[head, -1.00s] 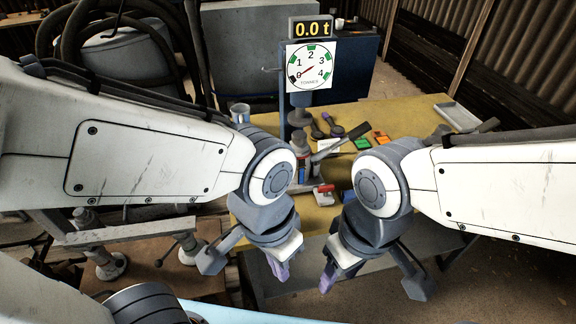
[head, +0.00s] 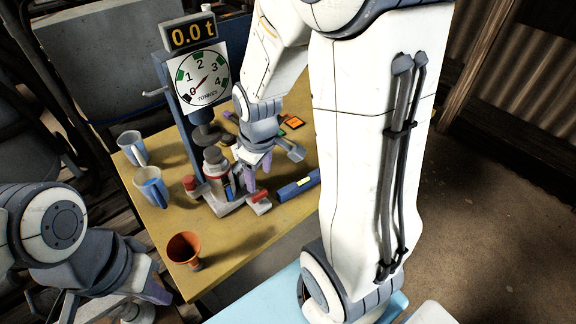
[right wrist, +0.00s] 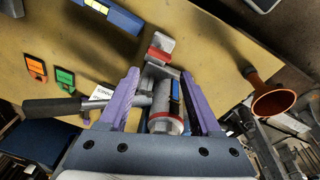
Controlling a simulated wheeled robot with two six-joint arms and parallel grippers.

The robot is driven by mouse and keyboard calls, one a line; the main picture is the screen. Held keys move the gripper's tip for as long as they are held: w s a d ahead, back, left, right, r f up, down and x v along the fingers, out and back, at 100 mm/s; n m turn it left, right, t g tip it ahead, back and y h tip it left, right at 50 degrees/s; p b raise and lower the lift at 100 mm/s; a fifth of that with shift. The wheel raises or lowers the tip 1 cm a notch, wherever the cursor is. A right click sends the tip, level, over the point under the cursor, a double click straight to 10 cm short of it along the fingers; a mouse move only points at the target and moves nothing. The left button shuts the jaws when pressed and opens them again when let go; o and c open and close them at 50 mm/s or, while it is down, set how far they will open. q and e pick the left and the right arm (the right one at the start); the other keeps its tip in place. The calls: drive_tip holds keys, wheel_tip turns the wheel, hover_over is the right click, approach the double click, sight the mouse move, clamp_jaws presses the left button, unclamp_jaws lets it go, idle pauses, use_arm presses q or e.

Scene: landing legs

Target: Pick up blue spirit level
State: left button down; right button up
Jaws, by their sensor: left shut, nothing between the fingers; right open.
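The blue spirit level (head: 299,187), a bar with a yellow-green vial, lies on the yellow table (head: 235,258) near its front edge, partly hidden by my right arm. In the right wrist view the level (right wrist: 112,13) is at the top, cut off by the frame edge. My right gripper (head: 259,171) is open, left of and above the level, apart from it. In the right wrist view its purple fingers (right wrist: 160,78) are spread over a grey and red jack, with the level beyond the fingertips. My left gripper (head: 150,290) is shut and empty at the lower left, away from the level.
The jack (head: 217,172) stands beside my right gripper, under the press with its dial (head: 203,78). An orange funnel-like cup (head: 184,250) and two mugs (head: 151,186) stand on the left part of the table. Orange (right wrist: 35,67) and green (right wrist: 64,80) tags lie behind.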

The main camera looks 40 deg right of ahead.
drive_tip(key=w+d+f+n+g, duration=0.1)
drive_tip(key=d+f+n+g, duration=0.1)
drive_tip(key=d+n, duration=1.1)
hover_over(303, 180)
drive_tip(key=f, duration=0.5)
drive_tip(key=shift+w+f, duration=0.2)
drive_tip(key=shift+f, duration=0.05)
drive_tip(key=f, duration=0.5)
drive_tip(key=shift+s+f, duration=0.1)
drive_tip(key=shift+s, duration=0.15)
clamp_jaws()
